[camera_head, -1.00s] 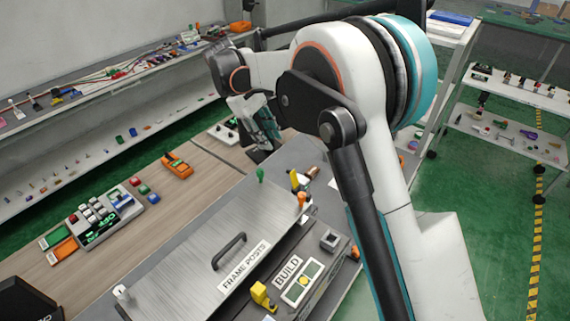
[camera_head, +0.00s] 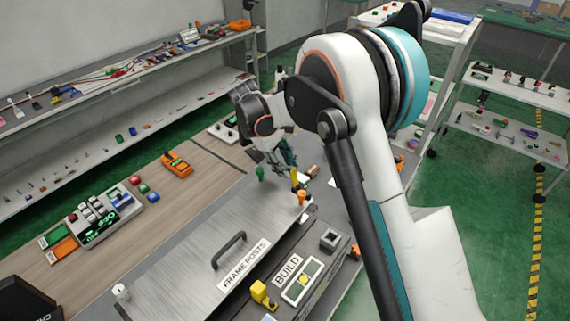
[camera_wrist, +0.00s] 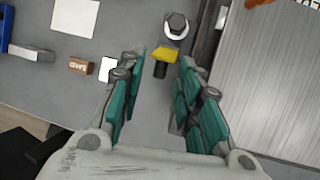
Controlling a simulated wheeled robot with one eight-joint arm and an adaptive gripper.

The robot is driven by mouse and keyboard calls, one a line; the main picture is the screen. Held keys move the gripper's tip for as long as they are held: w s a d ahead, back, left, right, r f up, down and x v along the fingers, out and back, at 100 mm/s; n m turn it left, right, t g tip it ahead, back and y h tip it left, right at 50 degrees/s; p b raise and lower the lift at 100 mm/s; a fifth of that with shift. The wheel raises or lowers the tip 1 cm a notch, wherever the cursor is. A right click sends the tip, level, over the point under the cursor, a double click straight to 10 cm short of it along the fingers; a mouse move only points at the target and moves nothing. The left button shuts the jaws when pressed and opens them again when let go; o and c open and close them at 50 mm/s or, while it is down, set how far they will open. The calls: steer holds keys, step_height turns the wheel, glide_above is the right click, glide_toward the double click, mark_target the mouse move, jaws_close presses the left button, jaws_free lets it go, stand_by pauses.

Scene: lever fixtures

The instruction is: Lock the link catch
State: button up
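My gripper (camera_wrist: 161,75) is open, with its two teal fingers apart and nothing gripped between them. In the wrist view, a yellow piece with a black end (camera_wrist: 165,54) lies just beyond the fingertips, in line with the gap. A round grey knob (camera_wrist: 176,25) with a pale ring stands behind it. In the head view, my gripper (camera_head: 285,158) is by the far end of the frame-posts plate, close to a yellow piece (camera_head: 295,178). An orange-topped post (camera_head: 301,197) and a green-topped post (camera_head: 260,173) stand nearby. I cannot tell for sure which part is the link catch.
The metal plate (camera_head: 200,258) labelled FRAME POSTS carries a black handle (camera_head: 229,251). A BUILD panel with a yellow block (camera_head: 262,294) lies in front. In the wrist view, a small brown labelled block (camera_wrist: 81,66) and a white card (camera_wrist: 75,16) lie left on grey surface.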

steer(key=shift+c, duration=0.2)
jaws_close()
